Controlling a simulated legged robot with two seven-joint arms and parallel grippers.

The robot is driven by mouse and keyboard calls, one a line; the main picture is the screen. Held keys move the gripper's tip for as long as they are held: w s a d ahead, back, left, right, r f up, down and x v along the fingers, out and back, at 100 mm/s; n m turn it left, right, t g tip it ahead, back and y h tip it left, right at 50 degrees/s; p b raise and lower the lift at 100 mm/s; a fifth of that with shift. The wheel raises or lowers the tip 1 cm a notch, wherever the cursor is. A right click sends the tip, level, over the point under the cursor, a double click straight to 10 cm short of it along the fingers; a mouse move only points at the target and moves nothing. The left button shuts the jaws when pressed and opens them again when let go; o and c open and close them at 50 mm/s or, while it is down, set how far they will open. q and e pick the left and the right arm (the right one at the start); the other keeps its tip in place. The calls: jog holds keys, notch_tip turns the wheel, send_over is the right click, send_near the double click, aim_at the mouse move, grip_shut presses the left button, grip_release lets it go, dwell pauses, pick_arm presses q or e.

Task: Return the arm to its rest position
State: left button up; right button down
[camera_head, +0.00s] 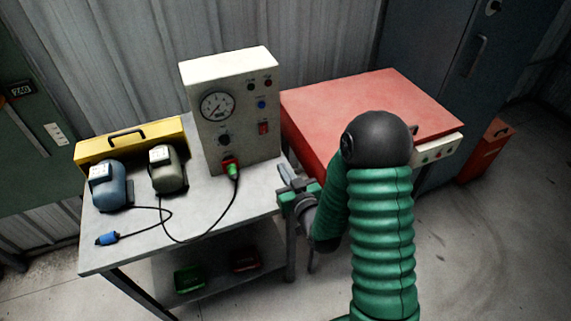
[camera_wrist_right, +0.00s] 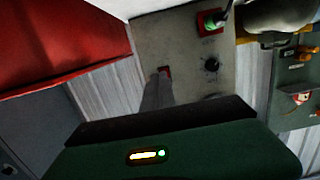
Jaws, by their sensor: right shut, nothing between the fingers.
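My right arm, with a green ribbed sleeve and a dark round elbow, comes up from the bottom of the head view. My right gripper (camera_head: 290,180) is shut and empty, beside the right edge of the grey table (camera_head: 120,255). In the wrist view its dark finger (camera_wrist_right: 157,95) points toward the control box panel. The white control box (camera_head: 228,66) stands on the table with a gauge, knobs and a red switch (camera_head: 263,128). A green plug (camera_head: 233,170) sits in the red socket at its lower front; the plug also shows in the wrist view (camera_wrist_right: 212,22). My left gripper is out of view.
A blue motor (camera_head: 109,190) and a grey-green motor (camera_head: 167,172) stand by a yellow toolbox (camera_head: 130,140). A loose blue plug (camera_head: 107,239) lies near the table's left side. A red-topped cabinet (camera_head: 375,105) stands right of the table, close to my arm. Open floor lies at the right.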

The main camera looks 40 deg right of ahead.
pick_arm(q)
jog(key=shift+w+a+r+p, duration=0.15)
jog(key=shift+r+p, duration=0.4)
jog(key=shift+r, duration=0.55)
pick_arm(e)
jog(key=shift+s+a+f, duration=0.1)
jog(key=shift+s+a, duration=0.25)
jog(key=shift+s, duration=0.1)
jog(key=shift+d, duration=0.1)
